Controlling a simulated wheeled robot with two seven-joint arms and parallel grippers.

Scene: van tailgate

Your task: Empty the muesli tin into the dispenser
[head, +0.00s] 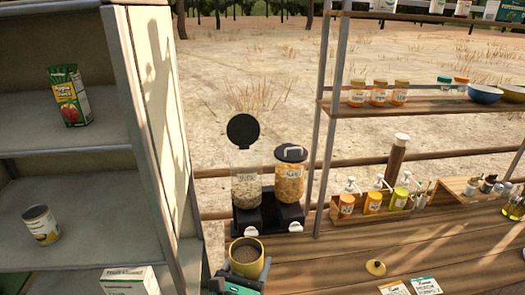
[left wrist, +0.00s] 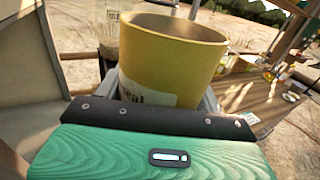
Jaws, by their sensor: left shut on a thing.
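The yellow tin (head: 262,268) is upright, with dark grainy contents showing inside its open top in the head view. My left gripper (head: 240,284) is shut on it, in front of the dispenser and below its canisters. In the left wrist view the yellow tin (left wrist: 170,55) fills the middle, with a partly hidden white label. The black dispenser base (head: 268,212) carries two clear canisters. The left canister (head: 246,180) has its black lid (head: 242,129) swung up and holds pale flakes. The right canister (head: 290,183) has its lid down and holds orange flakes. My right gripper is out of view.
A yellow lid with a knob (head: 375,267) lies on the wooden counter (head: 320,265), near two packets (head: 395,287). A grey shelf unit (head: 160,120) stands close on the left. Bottles in wooden boxes (head: 372,207) stand to the right.

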